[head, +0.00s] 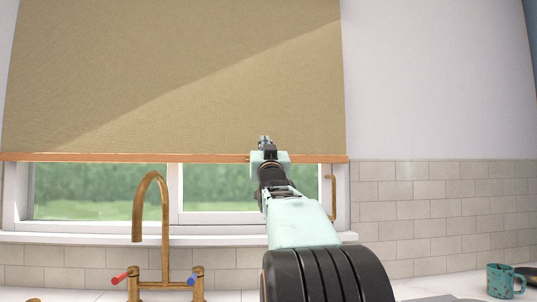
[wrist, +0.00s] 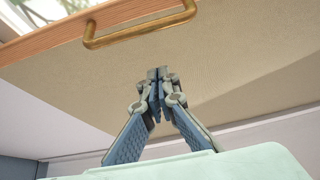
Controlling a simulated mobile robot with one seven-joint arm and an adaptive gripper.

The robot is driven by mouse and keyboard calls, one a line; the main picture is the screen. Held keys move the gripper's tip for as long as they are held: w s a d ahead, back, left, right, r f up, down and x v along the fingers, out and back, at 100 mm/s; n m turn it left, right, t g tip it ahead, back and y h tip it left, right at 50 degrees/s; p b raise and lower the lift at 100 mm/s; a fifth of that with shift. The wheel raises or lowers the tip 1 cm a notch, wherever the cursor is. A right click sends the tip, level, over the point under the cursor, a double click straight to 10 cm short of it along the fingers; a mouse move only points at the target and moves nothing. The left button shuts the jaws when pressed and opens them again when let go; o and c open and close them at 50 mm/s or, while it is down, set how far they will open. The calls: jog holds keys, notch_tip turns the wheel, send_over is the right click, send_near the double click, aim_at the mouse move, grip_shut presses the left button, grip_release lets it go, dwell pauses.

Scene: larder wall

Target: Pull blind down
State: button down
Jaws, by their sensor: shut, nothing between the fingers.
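The tan fabric blind (head: 180,80) hangs over the upper part of the window in the head view, with a wooden bar (head: 120,157) along its bottom edge. In the wrist view a brass handle (wrist: 140,32) is fixed to this wooden bar (wrist: 60,42). In the head view the handle is mostly hidden behind my arm. My gripper (head: 264,140) is shut and empty in front of the blind's lower edge. In the wrist view the fingertips (wrist: 158,73) are together over the tan cloth, apart from the handle.
Below the bar, window glass (head: 95,192) and a white sill (head: 100,237) show. A brass tap (head: 150,230) with red and blue handle ends stands at the lower left. A teal mug (head: 500,281) sits on the counter at the right.

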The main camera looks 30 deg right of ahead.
jog(key=b+v, duration=0.1)
jog(key=v, duration=0.8)
jog(key=shift+f, duration=0.25)
